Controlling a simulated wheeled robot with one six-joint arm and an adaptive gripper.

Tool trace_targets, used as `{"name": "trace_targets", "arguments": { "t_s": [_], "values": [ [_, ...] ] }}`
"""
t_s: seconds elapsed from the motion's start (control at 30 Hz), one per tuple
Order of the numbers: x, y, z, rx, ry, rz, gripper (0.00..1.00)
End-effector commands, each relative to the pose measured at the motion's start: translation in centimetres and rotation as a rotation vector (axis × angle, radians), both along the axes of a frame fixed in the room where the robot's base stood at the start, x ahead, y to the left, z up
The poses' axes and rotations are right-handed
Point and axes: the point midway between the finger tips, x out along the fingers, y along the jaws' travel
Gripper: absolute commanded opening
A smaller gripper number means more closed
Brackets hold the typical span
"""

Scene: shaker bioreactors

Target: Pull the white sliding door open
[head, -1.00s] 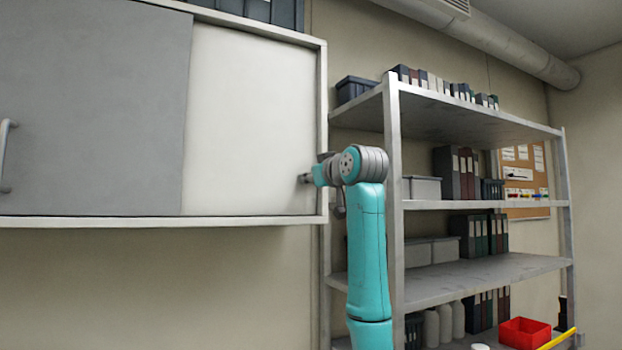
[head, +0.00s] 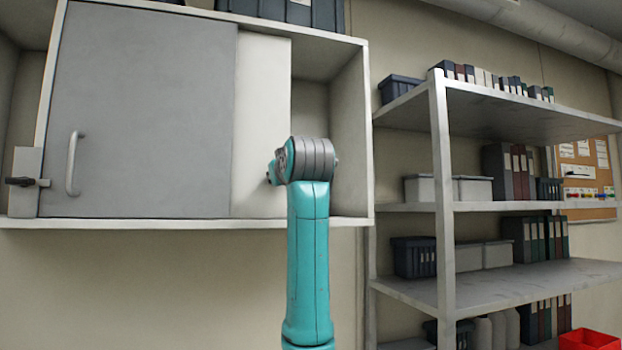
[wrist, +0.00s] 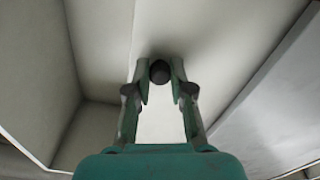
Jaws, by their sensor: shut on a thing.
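The white sliding door (head: 258,120) shows as a strip to the right of the grey door (head: 150,110) and partly behind it. To its right, the cabinet's right section stands open (head: 350,130). In the wrist view, my gripper (wrist: 160,78) is shut on a round dark knob (wrist: 159,70) on the white door (wrist: 205,35), one finger on each side. In the head view my arm's wrist hides the knob and most of the fingers. The open section shows at the left of the wrist view, the grey door (wrist: 275,105) at the right.
The grey door has a vertical handle (head: 73,163). A dark latch (head: 22,181) sits by its lower left edge. A metal shelving unit (head: 442,170) with binders and boxes stands right of the cabinet. Dark bins (head: 288,10) stand on top of the cabinet.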

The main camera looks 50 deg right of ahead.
Motion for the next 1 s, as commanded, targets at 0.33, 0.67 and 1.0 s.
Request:
{"name": "trace_targets", "arguments": {
  "t_s": [0.33,0.67,1.0],
  "values": [
    [2.5,4.1,-0.1,0.002,0.003,0.001,0.0],
    [2.7,4.3,-0.1,0.002,0.002,-0.001,0.0],
    [2.7,4.3,-0.1,0.001,0.002,-0.001,0.33]
  ]
}}
